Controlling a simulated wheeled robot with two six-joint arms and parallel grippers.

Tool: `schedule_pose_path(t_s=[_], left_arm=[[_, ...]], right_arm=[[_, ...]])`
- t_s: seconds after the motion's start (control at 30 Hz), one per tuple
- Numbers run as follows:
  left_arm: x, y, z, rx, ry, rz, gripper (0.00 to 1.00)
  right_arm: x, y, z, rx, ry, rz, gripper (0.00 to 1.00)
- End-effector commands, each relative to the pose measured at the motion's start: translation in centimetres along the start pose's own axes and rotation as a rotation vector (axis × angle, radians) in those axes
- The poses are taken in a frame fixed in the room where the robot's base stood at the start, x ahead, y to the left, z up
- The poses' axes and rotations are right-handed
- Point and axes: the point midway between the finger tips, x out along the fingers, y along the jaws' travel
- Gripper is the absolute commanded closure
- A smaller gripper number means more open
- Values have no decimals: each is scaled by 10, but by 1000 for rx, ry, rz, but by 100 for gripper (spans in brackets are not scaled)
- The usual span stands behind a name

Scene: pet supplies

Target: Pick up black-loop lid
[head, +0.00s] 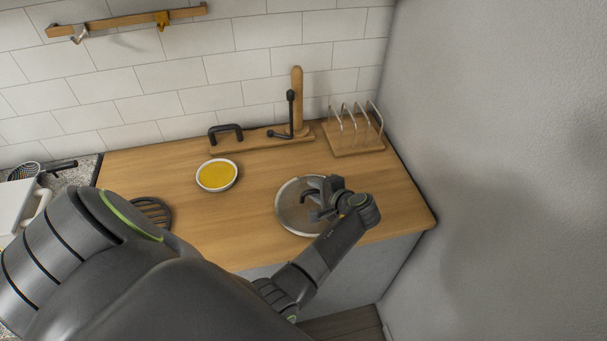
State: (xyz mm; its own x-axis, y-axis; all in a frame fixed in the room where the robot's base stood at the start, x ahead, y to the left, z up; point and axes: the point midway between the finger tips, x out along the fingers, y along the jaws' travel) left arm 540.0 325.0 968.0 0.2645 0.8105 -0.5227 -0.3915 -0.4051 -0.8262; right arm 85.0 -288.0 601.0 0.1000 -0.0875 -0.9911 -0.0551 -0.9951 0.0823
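A round glass-like lid (291,217) with a pale rim lies on the right part of the wooden counter. A small dark loop shows at its middle, partly hidden by my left gripper. My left gripper (312,199) is over the lid, at the loop, its fingers pointing left and down. Its fingers and the dark loop overlap in the view, so I cannot tell whether they grip it or only stand around it. My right gripper is not in view.
A bowl of yellow contents (216,175) stands left of the lid. Behind are a wooden stand with black fittings (297,110) and a wire rack on a wooden base (357,139). A black slatted trivet (152,212) lies left. A grey wall (500,120) bounds the right.

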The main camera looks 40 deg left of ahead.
Motion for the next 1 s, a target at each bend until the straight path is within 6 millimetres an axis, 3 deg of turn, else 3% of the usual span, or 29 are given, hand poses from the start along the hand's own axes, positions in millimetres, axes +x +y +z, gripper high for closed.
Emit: schedule_pose_path(t_s=[0.1,0.17,0.37,0.5,0.8,1.0], left_arm=[[-1,0,0,0,1,1,76],[-1,0,0,0,1,1,76],[-1,0,0,0,1,1,99],[-1,0,0,0,0,1,100],[0,2,0,1,0,4,100],[0,3,1,3,-1,6,100]], right_arm=[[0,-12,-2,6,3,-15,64],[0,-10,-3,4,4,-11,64],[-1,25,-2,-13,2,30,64],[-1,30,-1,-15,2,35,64],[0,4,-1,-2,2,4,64],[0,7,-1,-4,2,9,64]])
